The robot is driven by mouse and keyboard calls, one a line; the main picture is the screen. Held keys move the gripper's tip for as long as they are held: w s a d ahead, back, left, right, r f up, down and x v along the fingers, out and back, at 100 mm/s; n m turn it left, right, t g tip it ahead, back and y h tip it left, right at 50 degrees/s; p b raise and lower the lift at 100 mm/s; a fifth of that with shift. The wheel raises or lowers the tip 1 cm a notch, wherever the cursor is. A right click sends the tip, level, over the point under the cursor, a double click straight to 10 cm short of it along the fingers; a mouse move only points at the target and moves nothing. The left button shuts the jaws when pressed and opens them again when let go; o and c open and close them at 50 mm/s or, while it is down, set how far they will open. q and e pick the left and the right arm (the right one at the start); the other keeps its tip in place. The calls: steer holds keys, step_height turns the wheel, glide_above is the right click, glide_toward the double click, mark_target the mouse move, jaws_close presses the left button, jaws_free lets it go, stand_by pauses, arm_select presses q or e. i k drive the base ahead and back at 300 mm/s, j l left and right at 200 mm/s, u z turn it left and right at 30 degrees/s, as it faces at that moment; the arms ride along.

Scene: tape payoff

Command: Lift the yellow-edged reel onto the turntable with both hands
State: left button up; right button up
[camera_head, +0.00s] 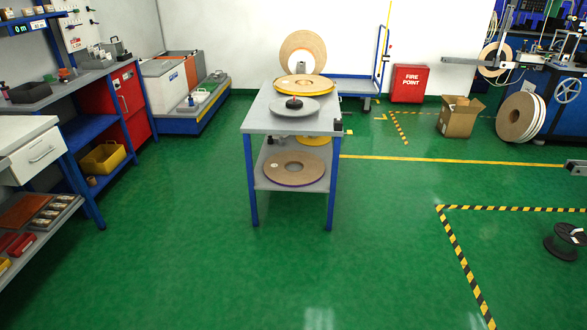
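The yellow-edged reel (288,83) lies flat on the top of the blue-legged table (262,122), toward its back. It has a tan face and a pale hub. The turntable (308,109), a grey disc with a dark centre hub, sits in front of it and looks empty. A grey part at the right edge looks like my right gripper (577,169). A small grey piece at the left edge may be my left gripper (4,163). Both are cut off, far from the reel, and their fingers cannot be made out.
A purple-edged reel (293,168) and a partly hidden yellow-edged one (313,140) lie on the lower shelf. A large tan reel (303,48) stands behind the table. A workbench (82,82) lines the left. A cardboard box (459,121) stands at right. Green floor in front is clear.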

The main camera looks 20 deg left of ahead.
mark_target(295, 105)
steer(key=i+z, duration=0.25)
steer(key=i, duration=5.8)
steer(key=i+l+u, duration=0.15)
steer(key=i, duration=0.55)
steer(key=i+l, duration=0.1)
steer(key=i, duration=0.55)
steer(key=i+u, duration=0.2)
steer(key=u, duration=3.3)
